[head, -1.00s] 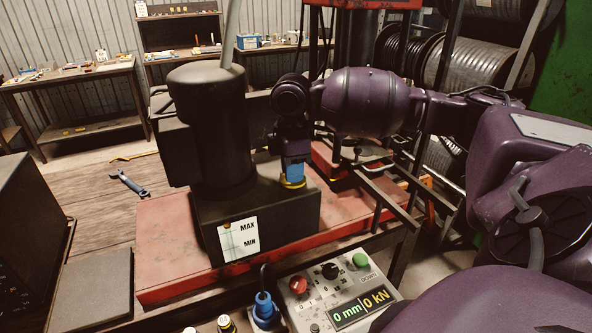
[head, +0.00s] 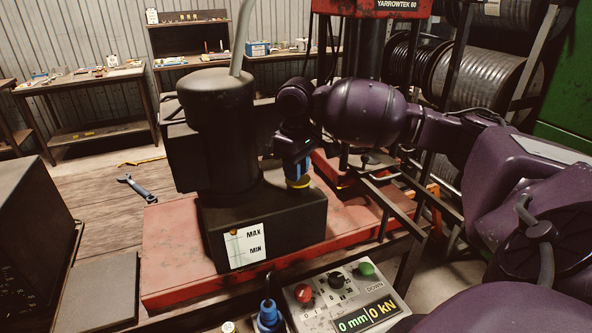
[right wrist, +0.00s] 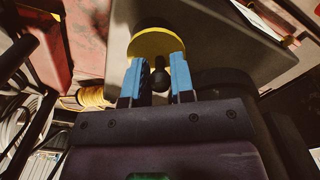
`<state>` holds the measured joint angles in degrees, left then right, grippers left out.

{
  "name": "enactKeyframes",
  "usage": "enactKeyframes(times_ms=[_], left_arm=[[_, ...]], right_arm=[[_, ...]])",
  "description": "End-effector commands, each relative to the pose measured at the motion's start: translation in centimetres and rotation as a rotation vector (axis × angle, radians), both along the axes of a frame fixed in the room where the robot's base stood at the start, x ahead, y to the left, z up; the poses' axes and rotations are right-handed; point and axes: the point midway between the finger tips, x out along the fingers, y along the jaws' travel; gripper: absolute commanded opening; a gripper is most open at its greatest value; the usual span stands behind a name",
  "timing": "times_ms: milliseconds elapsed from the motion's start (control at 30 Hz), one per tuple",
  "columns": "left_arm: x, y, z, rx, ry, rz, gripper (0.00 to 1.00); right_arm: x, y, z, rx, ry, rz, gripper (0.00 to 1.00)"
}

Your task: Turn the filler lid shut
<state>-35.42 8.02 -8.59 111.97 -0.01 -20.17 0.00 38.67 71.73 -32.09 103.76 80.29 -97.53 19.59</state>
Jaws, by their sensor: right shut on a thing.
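The filler lid (head: 299,184) is a yellow disc with a dark top. It sits at the right part of the dark tank's top (head: 290,212), below my right gripper (head: 297,169). In the right wrist view the lid (right wrist: 152,45) lies at the fingertips. My left gripper is not in view.
A dark motor cylinder (head: 217,130) stands close left of my right gripper. A red bench plate (head: 165,255) lies under the tank. A control box (head: 340,295) with buttons and a display is in front. A wrench (head: 136,187) lies on the boards at left.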

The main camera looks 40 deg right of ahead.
Motion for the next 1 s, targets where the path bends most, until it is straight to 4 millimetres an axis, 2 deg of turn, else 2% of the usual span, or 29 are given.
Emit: enactKeyframes(times_ms=[300, 767, 800, 933, 1000], left_arm=[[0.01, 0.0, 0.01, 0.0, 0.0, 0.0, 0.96], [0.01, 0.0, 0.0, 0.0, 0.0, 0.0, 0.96], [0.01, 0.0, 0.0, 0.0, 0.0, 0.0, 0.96], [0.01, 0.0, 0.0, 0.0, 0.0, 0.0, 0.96], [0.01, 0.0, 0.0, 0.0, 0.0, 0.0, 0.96]], right_arm=[[0.25, -0.36, 0.07, -0.001, -0.001, -0.096, 0.0], [0.29, -0.42, 0.09, -0.001, -0.002, -0.108, 0.0], [0.29, -0.42, 0.1, -0.001, -0.002, -0.108, 0.26], [0.27, -0.41, 0.08, -0.001, -0.002, -0.108, 0.46], [0.26, -0.4, 0.06, -0.001, -0.001, -0.107, 0.46]])
